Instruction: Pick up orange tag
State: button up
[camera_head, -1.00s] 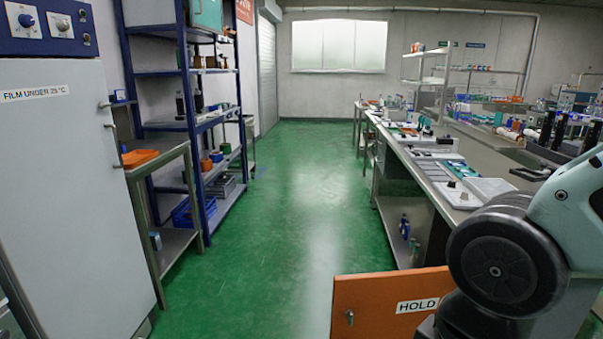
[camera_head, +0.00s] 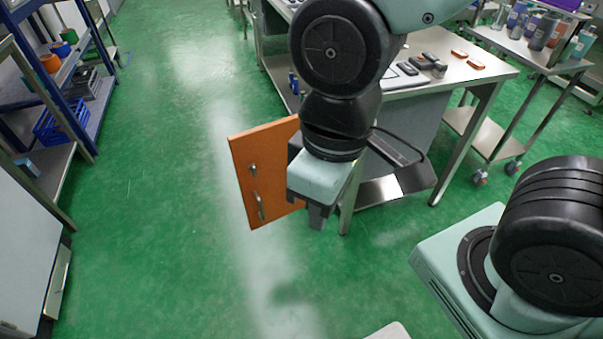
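Two small flat orange pieces lie on the steel bench top at the upper right, one nearer (camera_head: 474,63) and one farther (camera_head: 459,53). They are too small for me to tell whether either is the orange tag. My gripper (camera_head: 307,212) hangs over the floor at the picture's centre, left of the bench end and in front of an orange panel. Its dark fingers point down, look apart and hold nothing visible. My arm hides part of the bench.
The orange panel (camera_head: 262,165) with metal handles stands out beside the steel bench (camera_head: 492,72). Dark devices (camera_head: 428,62) lie on the bench. A bottle cart (camera_head: 545,60) stands at the upper right, blue shelving (camera_head: 85,75) at the left. The green floor between is clear.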

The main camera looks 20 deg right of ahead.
aim_at(461, 55)
jog(key=z, duration=1.4)
jog(key=i+l+u, duration=0.15)
jog(key=i+l, duration=0.25)
jog(key=i+l+u, duration=0.1)
jog(key=i+l, duration=0.35)
jog(key=i+l+u, duration=0.15)
jog(key=i+l, duration=0.35)
jog(key=i+l+u, duration=0.15)
jog(key=i+l, duration=0.35)
jog(key=i+l+u, duration=0.1)
jog(key=i+l, duration=0.25)
jog(key=l, duration=0.3)
